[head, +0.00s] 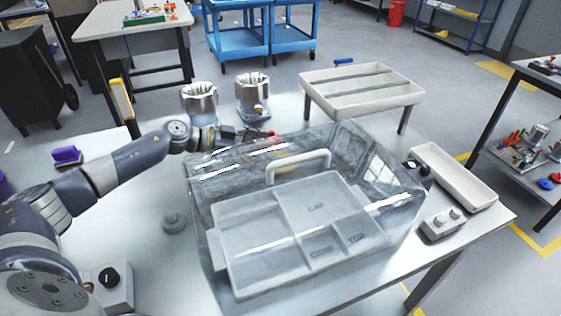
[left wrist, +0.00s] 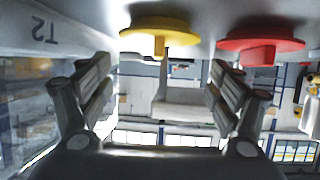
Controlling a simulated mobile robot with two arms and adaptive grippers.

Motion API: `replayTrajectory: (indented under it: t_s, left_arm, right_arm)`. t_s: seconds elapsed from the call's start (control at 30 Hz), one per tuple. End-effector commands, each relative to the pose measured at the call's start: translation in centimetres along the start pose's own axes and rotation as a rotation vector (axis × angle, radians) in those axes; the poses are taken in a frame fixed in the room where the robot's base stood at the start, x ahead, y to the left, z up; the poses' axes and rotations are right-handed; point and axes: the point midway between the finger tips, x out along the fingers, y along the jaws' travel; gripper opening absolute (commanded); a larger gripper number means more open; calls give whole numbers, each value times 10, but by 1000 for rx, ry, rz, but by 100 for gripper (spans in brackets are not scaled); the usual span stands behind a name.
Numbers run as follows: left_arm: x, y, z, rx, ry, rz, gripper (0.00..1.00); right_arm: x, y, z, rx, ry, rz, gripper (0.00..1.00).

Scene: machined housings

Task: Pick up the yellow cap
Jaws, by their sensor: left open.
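The yellow cap (left wrist: 158,38) shows in the left wrist view as a round disc with a stem, at the top centre. It lies ahead of and between my left gripper's fingers, apart from them. A red cap (left wrist: 262,46) of similar shape sits to its right. My left gripper (left wrist: 158,88) is open and empty, with a finger on each side. In the head view the left gripper (head: 250,136) is small, behind the clear box, close to a red spot. I cannot make out the yellow cap there. My right gripper is in neither view.
A clear box (head: 375,165) with a white handle covers a compartmented tray (head: 240,285) in front of the gripper. Two metal housings (head: 199,104) (head: 252,97) stand just behind the gripper. A white tray (head: 455,175) and a button box (head: 441,224) lie at right.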

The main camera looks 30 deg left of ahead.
Motion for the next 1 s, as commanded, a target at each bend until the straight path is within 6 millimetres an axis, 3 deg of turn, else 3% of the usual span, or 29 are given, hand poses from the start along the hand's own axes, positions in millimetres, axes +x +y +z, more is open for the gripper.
replayTrajectory:
  t_s: [0.27,0.53,0.87,1.0]
  left_arm:
    - [23,2,0,1,2,2,84]
    - [59,4,2,1,4,0,84]
    - [66,4,3,2,1,0,84]
    - [66,4,3,2,1,0,57]
  right_arm:
    - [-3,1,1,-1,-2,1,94]
    - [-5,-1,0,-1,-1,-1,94]
    - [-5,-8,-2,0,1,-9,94]
    - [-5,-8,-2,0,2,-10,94]
